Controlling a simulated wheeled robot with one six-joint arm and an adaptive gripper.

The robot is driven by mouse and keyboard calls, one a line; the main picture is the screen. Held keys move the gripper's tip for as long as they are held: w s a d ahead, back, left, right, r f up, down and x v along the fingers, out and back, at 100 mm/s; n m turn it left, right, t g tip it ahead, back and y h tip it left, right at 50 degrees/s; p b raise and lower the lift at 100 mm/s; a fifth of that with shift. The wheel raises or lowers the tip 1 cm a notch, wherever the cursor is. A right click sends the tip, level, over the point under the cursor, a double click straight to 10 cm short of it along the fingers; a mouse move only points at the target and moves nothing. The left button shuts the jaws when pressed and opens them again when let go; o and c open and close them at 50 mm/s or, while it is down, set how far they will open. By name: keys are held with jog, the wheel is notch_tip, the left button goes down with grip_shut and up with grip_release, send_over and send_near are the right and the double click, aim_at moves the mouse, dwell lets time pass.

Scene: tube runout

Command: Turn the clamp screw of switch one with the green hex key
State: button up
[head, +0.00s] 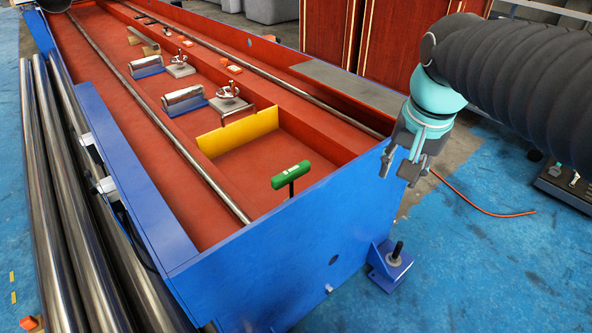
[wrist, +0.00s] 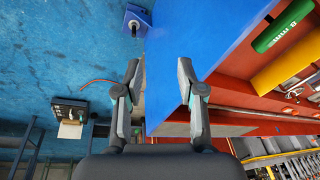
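The green hex key (head: 290,175) has a T-shaped handle and a dark shaft. It stands upright at the near end of the red trough, handle up. Its green handle also shows at the upper right of the wrist view (wrist: 284,25). My gripper (head: 400,166) is open and empty, to the right of the hex key and apart from it, beside the machine's blue end corner. In the wrist view its two fingers (wrist: 159,78) are spread with nothing between them. Two small pale boxes (head: 107,185) with black cabling sit on the left blue side; which is switch one, and its clamp screw, I cannot tell.
The blue end wall (head: 300,255) stands between the floor and the red trough. A yellow plate (head: 238,134), metal cylinders (head: 184,100) and a long rod (head: 215,185) lie inside. Steel tubes (head: 75,220) run along the left. Blue floor at right is mostly clear.

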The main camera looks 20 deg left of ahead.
jog(key=shift+g, duration=0.8)
jog(key=w+a, duration=0.1)
jog(key=a, duration=0.7)
jog(key=w+a, duration=0.1)
jog(key=a, duration=0.3)
jog(key=shift+w+a+f, duration=0.25)
jog(key=shift+w, duration=0.1)
jog(key=h, duration=0.1)
send_over(292, 192)
jog(key=shift+w+f+m+g, duration=0.2)
jog(key=shift+f+m+g, duration=0.15)
jog(key=shift+f, duration=0.4)
jog(key=shift+a+f, duration=0.2)
jog(key=shift+f, duration=0.1)
notch_tip(292, 192, down, 13)
jog(key=shift+f+b, duration=0.1)
jog(key=shift+b, duration=0.25)
grip_shut()
